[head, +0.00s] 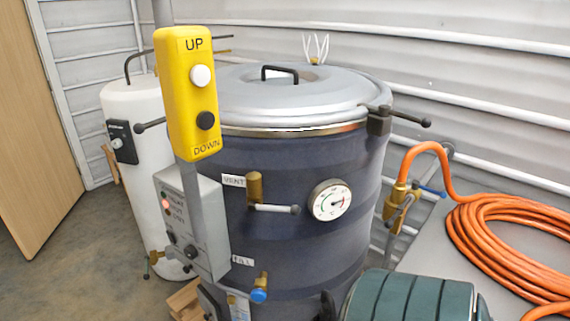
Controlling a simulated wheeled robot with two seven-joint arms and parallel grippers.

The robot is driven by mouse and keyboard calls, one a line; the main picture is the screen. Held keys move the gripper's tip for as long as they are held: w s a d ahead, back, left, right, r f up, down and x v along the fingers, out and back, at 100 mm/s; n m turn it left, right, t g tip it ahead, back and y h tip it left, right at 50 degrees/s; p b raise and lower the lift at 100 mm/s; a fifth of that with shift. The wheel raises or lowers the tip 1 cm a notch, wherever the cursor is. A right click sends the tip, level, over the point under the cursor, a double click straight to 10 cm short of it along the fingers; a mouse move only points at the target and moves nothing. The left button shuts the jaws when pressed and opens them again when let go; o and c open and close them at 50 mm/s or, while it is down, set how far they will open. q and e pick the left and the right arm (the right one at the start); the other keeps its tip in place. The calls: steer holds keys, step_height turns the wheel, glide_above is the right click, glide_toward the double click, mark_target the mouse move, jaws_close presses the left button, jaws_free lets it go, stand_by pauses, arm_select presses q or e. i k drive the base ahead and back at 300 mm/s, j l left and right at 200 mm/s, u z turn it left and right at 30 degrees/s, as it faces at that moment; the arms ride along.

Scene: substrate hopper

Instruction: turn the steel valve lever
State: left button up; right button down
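A lever with a pale steel-grey handle (275,208) sticks out to the right from a brass valve body (255,187) on the front of the dark blue vessel (300,165). The lever lies about level, beside a label reading VENT (233,181). A round dial gauge (330,200) is just right of the lever's tip. Below, a second brass valve (261,282) has a blue handle and stands near a label that seems to read FILL. Neither of my grippers shows in the head view, and nothing touches the lever.
A yellow UP/DOWN control box (189,92) hangs left of the lever, above a grey control panel (192,222). A green ribbed object (409,296) stands at the bottom. A coiled orange hose (515,240) lies at right. A white tank (138,150) stands behind at left.

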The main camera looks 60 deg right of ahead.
mark_target(253, 205)
steer(key=z, duration=1.8)
